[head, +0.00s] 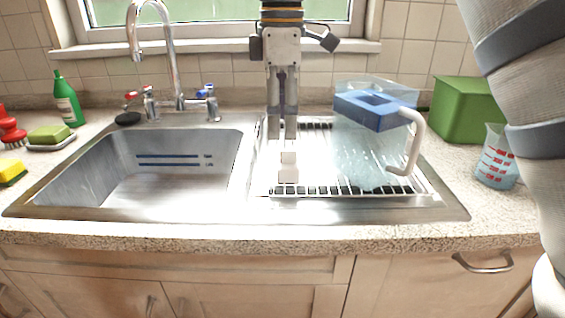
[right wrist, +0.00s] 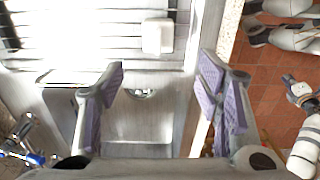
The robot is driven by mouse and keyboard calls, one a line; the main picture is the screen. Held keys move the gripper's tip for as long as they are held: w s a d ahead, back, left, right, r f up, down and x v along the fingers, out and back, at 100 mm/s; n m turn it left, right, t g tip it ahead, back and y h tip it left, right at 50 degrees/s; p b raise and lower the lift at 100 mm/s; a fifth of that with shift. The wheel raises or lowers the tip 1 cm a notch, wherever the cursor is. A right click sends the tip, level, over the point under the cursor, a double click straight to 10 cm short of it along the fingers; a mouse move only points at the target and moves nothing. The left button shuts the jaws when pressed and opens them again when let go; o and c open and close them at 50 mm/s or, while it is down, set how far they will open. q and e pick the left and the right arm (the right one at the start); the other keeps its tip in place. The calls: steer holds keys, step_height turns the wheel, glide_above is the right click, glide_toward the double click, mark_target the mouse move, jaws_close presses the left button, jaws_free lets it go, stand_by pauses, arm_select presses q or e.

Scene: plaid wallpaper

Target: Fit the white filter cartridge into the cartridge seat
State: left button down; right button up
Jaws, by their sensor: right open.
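The white filter cartridge (head: 288,174) stands upright on the drying rack, with a narrower top above a wider base. It also shows in the right wrist view (right wrist: 157,37), beyond the fingertips. My right gripper (head: 282,135) points down just above and slightly behind the cartridge in the head view. Its purple-padded fingers (right wrist: 162,68) are spread wide with nothing between them. The cartridge seat appears to be the rectangular opening in the blue insert (head: 399,118) at the top of the clear pitcher (head: 362,155), right of the cartridge. My left gripper is not in view.
The pitcher's white handle (head: 419,140) faces right. The drying rack (head: 310,189) lies beside the empty sink basin (head: 150,185). A green box (head: 465,110) and a measuring beaker (head: 497,165) stand at the right. The faucet (head: 172,60) rises behind the basin.

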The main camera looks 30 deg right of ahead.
mark_target(286, 150)
steer(key=f, duration=0.7)
steer(key=shift+s+d, duration=0.15)
steer(key=shift+d, duration=0.25)
steer(key=shift+f, duration=0.25)
steer(key=c, duration=1.3)
